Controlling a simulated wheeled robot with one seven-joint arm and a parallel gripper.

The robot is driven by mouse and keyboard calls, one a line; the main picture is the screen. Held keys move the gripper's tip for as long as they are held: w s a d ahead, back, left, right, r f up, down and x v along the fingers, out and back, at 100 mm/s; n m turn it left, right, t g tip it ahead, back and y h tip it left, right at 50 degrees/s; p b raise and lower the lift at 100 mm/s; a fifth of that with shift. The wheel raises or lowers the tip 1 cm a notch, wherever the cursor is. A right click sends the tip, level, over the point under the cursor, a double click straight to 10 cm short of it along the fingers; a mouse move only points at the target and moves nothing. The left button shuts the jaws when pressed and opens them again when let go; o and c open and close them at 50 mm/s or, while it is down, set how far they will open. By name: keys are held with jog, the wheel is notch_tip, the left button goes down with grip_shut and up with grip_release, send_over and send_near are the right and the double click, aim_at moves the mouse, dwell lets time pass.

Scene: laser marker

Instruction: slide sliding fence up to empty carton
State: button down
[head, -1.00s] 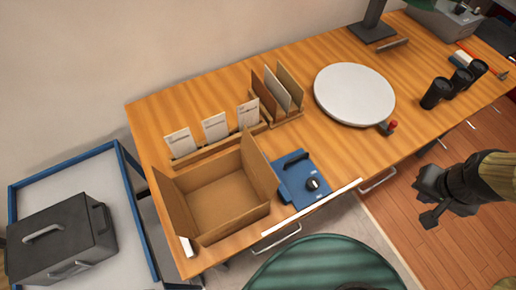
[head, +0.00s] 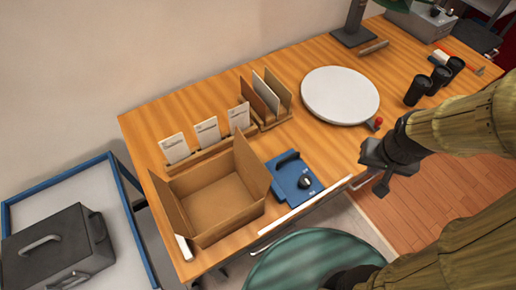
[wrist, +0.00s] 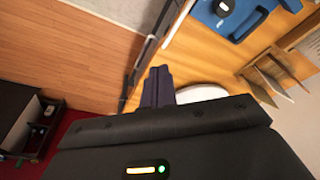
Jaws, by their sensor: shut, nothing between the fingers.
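The empty carton (head: 212,200) is an open brown box with raised flaps, standing on the wooden table at the left. A blue block (head: 293,178) with a black handle and a black knob, which looks like the sliding fence, sits just right of the carton; its exact gap to the carton is unclear. It also shows at the top of the wrist view (wrist: 232,18). My gripper (head: 376,180) is shut and empty, right of the blue block by the table's front edge. Its dark closed fingers show in the wrist view (wrist: 157,87).
A white round plate (head: 340,95), card holders (head: 208,150) and black cups (head: 430,85) stand on the table (head: 160,115). A white strip (head: 305,205) runs along the front edge. A green round seat (head: 310,265) stands before it. A grey case (head: 50,245) is left.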

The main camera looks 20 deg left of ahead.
jog(key=shift+w, duration=0.1)
jog(key=w+a+f+m+g+y, duration=0.1)
jog(key=w+a, duration=0.3)
jog(key=a, duration=0.4)
jog(key=w+a+f+m+g+y+p, duration=0.1)
jog(key=w+a+f+m+g, duration=0.2)
jog(key=a, duration=0.5)
jog(key=w+a+f+m+g+p, duration=0.1)
jog(key=w+a+f+m+g, duration=0.1)
jog(key=w+a+f+m, duration=0.2)
jog(key=w+a, duration=0.2)
jog(key=a, duration=0.2)
jog(key=shift+a+y, duration=0.35)
jog(key=shift+y, duration=0.05)
jog(key=shift+f, duration=0.2)
jog(key=p+x, duration=0.2)
jog(key=x, duration=0.7)
jog(key=shift+s+a+f, duration=0.1)
jog(key=shift+f, duration=0.15)
jog(key=shift+s+a+p, duration=0.8)
jog(key=shift+s+a, duration=0.3)
jog(key=shift+s, duration=0.15)
jog(key=shift+s+a+f, duration=0.15)
jog(key=shift+s+a, duration=0.05)
